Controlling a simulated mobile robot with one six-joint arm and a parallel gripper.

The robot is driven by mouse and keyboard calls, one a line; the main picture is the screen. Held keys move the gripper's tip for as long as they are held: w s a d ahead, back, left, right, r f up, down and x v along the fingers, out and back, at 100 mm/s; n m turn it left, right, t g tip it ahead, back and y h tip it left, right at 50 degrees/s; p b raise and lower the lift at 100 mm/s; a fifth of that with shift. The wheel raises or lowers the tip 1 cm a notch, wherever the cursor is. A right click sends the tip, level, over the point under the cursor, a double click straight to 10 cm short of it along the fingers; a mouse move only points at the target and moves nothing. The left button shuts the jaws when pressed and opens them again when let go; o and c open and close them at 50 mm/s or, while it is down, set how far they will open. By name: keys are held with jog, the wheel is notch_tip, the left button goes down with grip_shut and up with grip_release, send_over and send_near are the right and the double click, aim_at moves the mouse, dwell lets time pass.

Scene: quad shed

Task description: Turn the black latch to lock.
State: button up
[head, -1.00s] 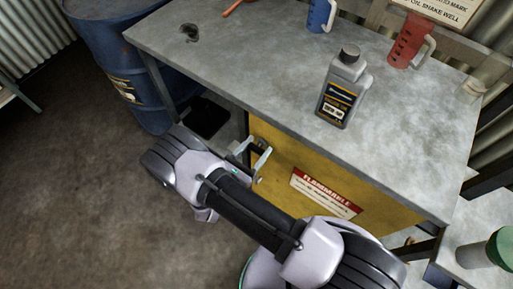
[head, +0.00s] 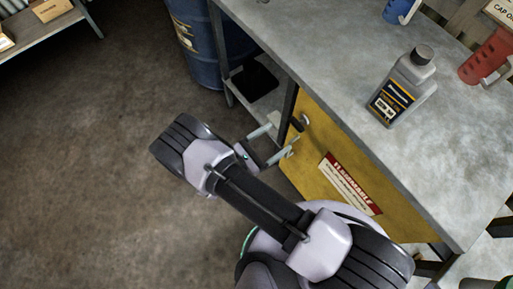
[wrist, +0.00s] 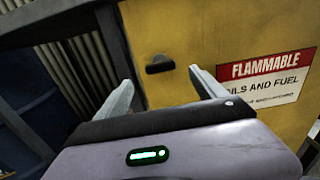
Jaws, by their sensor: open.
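The black latch (wrist: 160,66) is a small dark handle on the yellow cabinet door (wrist: 230,35), lying roughly level in the wrist view. My gripper (wrist: 162,80) is open, one finger to each side of the latch as seen there, with nothing between them. The latch appears ahead of the fingers; the exact gap to the door is hard to tell. In the head view, my gripper (head: 290,138) points at the upper left part of the cabinet door (head: 315,143), close to a small knob-like shape near its edge.
A grey workbench top (head: 330,50) overhangs the cabinet, with a grey oil bottle (head: 402,88) and a red jug (head: 486,58) on it. A blue drum (head: 205,45) stands behind. A red-and-white flammable label (wrist: 265,80) is right of the latch. Floor at left is clear.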

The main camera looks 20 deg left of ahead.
jog(key=v, duration=0.7)
jog(key=shift+s+a+p, duration=0.2)
jog(key=shift+s+p, duration=0.05)
jog(key=shift+p, duration=0.05)
jog(key=w+d+r+m+g+y, duration=0.1)
jog(key=w+d+r+m+g, duration=0.1)
jog(key=d+r+m+g, duration=0.65)
jog(key=w+d+r+m+g+y, duration=0.25)
jog(key=r+m+g, duration=0.5)
jog(key=r, duration=0.65)
jog(key=s+d+r+m+t+y, duration=0.3)
jog(key=s+d+r+m+y, duration=0.1)
jog(key=r+m, duration=0.4)
jog(key=s+d+r+m+t+y, duration=0.4)
jog(key=r+m, duration=0.3)
jog(key=m, duration=0.2)
jog(key=shift+d+r+t+y, duration=0.2)
jog(key=shift+r+t+y, duration=0.15)
jog(key=shift+y, duration=0.4)
jog(key=shift+s, duration=0.1)
